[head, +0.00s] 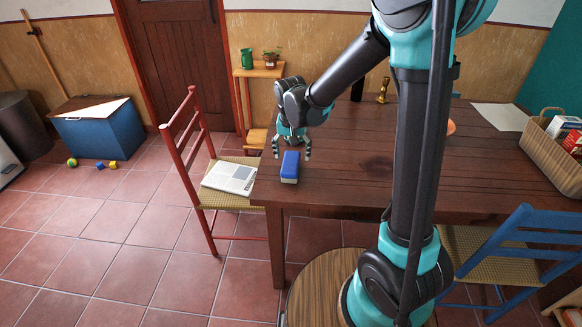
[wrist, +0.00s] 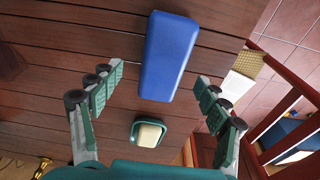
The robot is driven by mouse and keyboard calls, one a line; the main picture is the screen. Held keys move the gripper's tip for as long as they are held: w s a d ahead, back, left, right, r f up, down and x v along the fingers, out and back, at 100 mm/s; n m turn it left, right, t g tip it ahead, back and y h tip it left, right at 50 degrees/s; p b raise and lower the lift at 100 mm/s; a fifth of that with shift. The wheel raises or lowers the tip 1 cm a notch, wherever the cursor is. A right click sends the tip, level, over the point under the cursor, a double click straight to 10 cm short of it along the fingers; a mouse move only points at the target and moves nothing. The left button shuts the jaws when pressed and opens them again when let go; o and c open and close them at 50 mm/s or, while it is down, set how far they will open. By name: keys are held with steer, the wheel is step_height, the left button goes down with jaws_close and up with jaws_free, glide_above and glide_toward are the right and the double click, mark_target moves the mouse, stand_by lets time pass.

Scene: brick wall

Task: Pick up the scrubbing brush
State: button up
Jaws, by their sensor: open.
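The scrubbing brush (head: 290,167), with a blue back and a pale yellowish lower part, lies on the wooden table near its left edge. In the wrist view its blue back (wrist: 168,57) fills the upper middle, lying lengthwise and slightly tilted. My gripper (head: 291,151) is open and empty, just behind the brush in the head view. In the wrist view my gripper's fingers (wrist: 160,80) stand wide on either side, with the brush's near end roughly between their tips. I see no contact; the exact height gap is hard to judge.
A green soap dish (wrist: 137,142) with pale soap lies close below the brush in the wrist view. A red chair (head: 190,140) with a newspaper (head: 230,178) stands by the table's left edge. A wicker basket (head: 545,155) is at the far right. The table middle is mostly clear.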

mark_target(291, 161)
steer(key=shift+w+a+f, duration=0.1)
steer(key=shift+w+f, duration=0.1)
steer(key=shift+f, duration=1.2)
steer(key=shift+w+a+f, duration=0.1)
steer(key=shift+w+f, duration=0.05)
steer(key=shift+f, duration=1.2)
steer(key=c, duration=1.3)
steer(key=shift+r, duration=0.1)
step_height(291, 161, up, 20)
steer(key=shift+f, duration=0.1)
